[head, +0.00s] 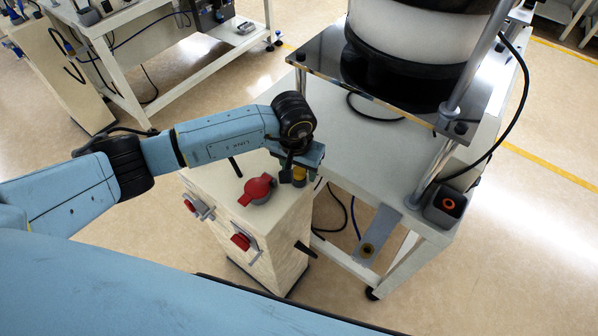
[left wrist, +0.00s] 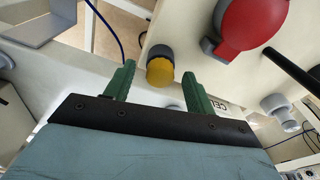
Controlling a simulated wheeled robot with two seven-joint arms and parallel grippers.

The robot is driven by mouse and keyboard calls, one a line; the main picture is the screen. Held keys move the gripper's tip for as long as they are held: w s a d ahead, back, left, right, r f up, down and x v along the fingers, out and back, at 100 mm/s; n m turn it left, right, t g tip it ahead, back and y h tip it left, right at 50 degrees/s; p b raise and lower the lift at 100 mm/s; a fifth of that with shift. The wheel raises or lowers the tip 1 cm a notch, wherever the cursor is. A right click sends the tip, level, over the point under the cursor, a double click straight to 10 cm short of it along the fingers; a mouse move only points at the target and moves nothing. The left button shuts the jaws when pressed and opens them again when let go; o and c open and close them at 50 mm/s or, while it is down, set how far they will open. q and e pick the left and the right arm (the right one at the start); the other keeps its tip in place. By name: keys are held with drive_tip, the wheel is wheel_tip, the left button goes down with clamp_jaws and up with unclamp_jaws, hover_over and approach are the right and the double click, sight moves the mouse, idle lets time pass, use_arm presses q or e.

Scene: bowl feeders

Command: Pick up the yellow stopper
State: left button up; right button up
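The yellow stopper (head: 299,177) sits at the far right corner of the white cabinet's top, partly hidden by my left gripper (head: 298,168). In the left wrist view the yellow stopper (left wrist: 160,72) is a round yellow cap on a dark grey base. My left gripper (left wrist: 158,76) has its two green fingers apart, one on each side of the stopper in that picture. Gaps show between the stopper and both fingers. My right gripper is in neither view.
A red rotary switch (head: 258,190) stands on the cabinet top (head: 285,212), left of the stopper, with a black rod behind it. A white table (head: 410,215) carrying a bowl feeder (head: 420,45) stands close on the right. Open floor lies behind the arm.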

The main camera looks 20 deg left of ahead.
use_arm(q)
drive_tip(key=c, duration=1.1)
